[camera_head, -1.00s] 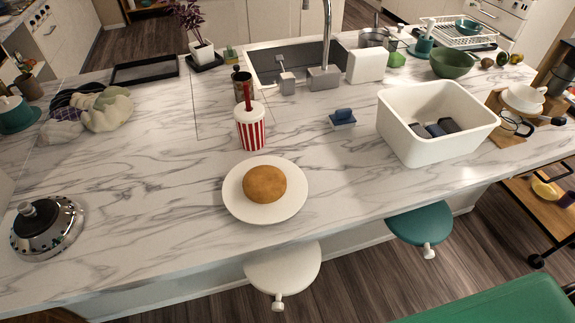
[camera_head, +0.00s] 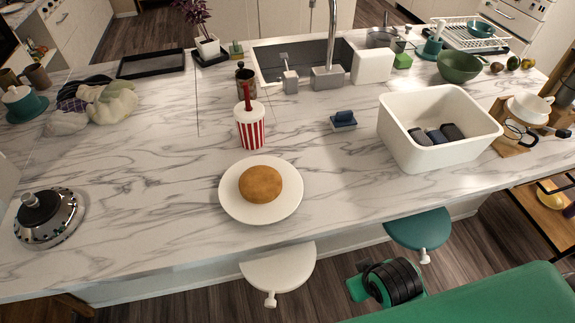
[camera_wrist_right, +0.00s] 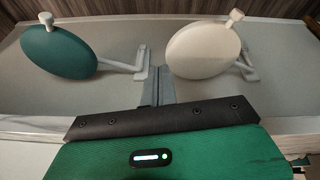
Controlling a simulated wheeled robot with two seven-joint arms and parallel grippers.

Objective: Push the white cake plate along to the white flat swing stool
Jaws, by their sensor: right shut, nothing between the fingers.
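The white cake plate (camera_head: 233,207) lies flat on the marble counter near its front edge, with a round brown cake (camera_head: 261,184) on it. The white flat swing stool (camera_head: 279,270) is just below the front edge, almost directly in front of the plate. It also shows in the right wrist view (camera_wrist_right: 204,50). My right gripper (camera_wrist_right: 156,84) shows in that view with its grey fingers together and nothing held, pointing at the panel between the two stools. It is away from the plate. My left gripper is in neither current view.
A green stool (camera_head: 418,228) is right of the white one. A striped cup (camera_head: 250,130) stands behind the plate; a blue sponge-like item (camera_head: 343,119) and a white bin (camera_head: 440,155) are right. A domed metal item (camera_head: 48,218) is far left. Counter around the plate is clear.

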